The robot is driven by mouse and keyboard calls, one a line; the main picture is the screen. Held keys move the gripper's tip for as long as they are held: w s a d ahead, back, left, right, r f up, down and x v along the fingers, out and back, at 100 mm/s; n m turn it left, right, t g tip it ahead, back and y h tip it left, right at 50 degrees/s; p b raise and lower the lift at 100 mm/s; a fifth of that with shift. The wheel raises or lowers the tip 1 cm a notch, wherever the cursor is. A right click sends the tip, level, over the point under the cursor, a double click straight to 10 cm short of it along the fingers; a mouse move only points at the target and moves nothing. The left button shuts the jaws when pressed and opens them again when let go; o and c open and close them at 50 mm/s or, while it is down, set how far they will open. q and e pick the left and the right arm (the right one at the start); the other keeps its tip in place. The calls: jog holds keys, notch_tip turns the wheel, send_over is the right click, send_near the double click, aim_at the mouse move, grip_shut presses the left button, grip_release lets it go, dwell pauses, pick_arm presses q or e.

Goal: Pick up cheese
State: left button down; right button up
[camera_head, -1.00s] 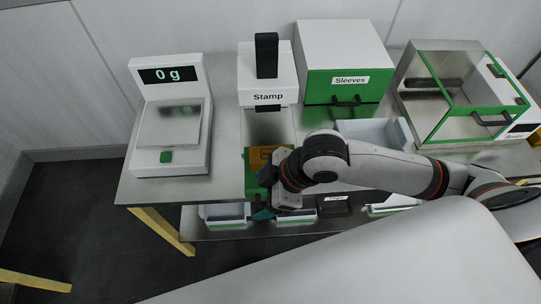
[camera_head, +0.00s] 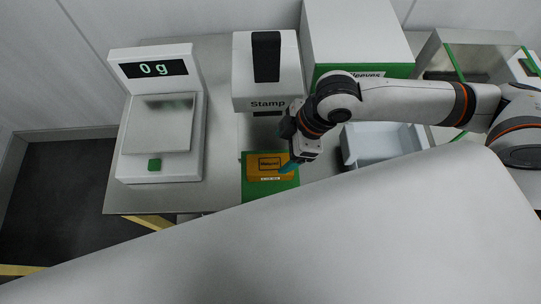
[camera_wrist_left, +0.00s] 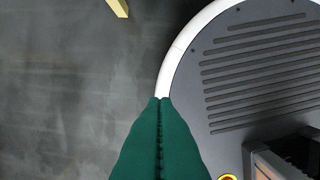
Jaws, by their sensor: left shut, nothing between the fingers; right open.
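The cheese appears to be the flat orange-brown block (camera_head: 265,166) with a dark printed mark and a small label. It lies on the green holder (camera_head: 256,193) below the stamp (camera_head: 266,80) in the head view. My right gripper (camera_head: 288,166) is open, with a teal fingertip at the block's right edge. I cannot tell if it touches the block, and the other fingertip is not clear. My left gripper (camera_wrist_left: 160,102) is shut and empty in the left wrist view, above the dark floor and my round base.
A scale (camera_head: 158,130) reading 0 g stands left of the stamp. A green-and-white Sleeves box (camera_head: 356,35) is behind right. A pale open bin (camera_head: 382,143) is right of the gripper. A glass-sided case (camera_head: 468,62) is at far right. Bare table lies between scale and stamp.

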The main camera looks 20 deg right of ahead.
aim_at(272, 164)
jog(key=x, duration=0.4)
jog(key=shift+s+a, duration=0.15)
jog(key=shift+s, duration=0.1)
jog(key=shift+w+a+f, duration=0.15)
jog(key=shift+f, duration=0.45)
jog(key=x, duration=0.4)
jog(key=shift+f+p, duration=0.25)
jog(key=shift+p, duration=0.05)
jog(key=shift+f, duration=0.15)
pick_arm(q)
jog(key=shift+s+a+r, duration=0.25)
jog(key=shift+s+a, duration=0.05)
jog(key=shift+s, duration=0.2)
jog(key=shift+s, duration=0.25)
jog(key=shift+r, duration=0.2)
pick_arm(e)
jog(key=shift+f, duration=0.15)
pick_arm(q)
jog(key=shift+d, duration=0.1)
pick_arm(e)
jog(key=c, duration=1.3)
